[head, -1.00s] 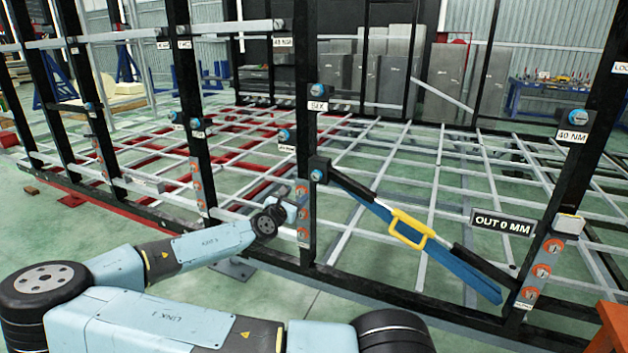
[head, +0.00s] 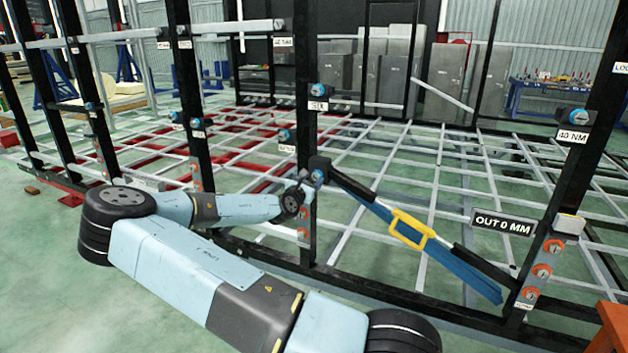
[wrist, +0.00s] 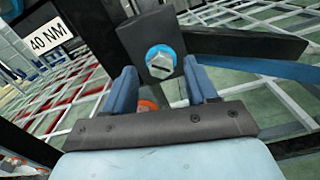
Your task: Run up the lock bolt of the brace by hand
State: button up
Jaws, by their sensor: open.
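The brace (head: 372,205) is a blue and black diagonal bar with a yellow handle (head: 408,229). Its upper end meets a black block on a dark upright. The lock bolt (wrist: 161,62), a slotted hex head with a blue ring, sits in that block in the wrist view. My gripper (wrist: 160,76) is open, its two blue fingers on either side of the bolt head's line, pointing at it. No contact shows. In the head view my gripper (head: 307,182) is small and partly hidden beside the block, at the brace's upper end.
A plate reading OUT 0 MM (head: 502,223) stands above the brace's lower end. Dark uprights carry more blue-ringed bolts, one at right labelled 40 NM (head: 573,137). Orange-ringed fittings (head: 541,271) line the right upright. The grey grid lies behind; an orange object is at lower right.

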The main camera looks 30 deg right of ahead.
jog(key=shift+w+d, duration=0.45)
jog(key=shift+d, duration=0.15)
jog(key=c, duration=1)
jog(key=shift+d, duration=0.1)
jog(key=shift+c, duration=0.3)
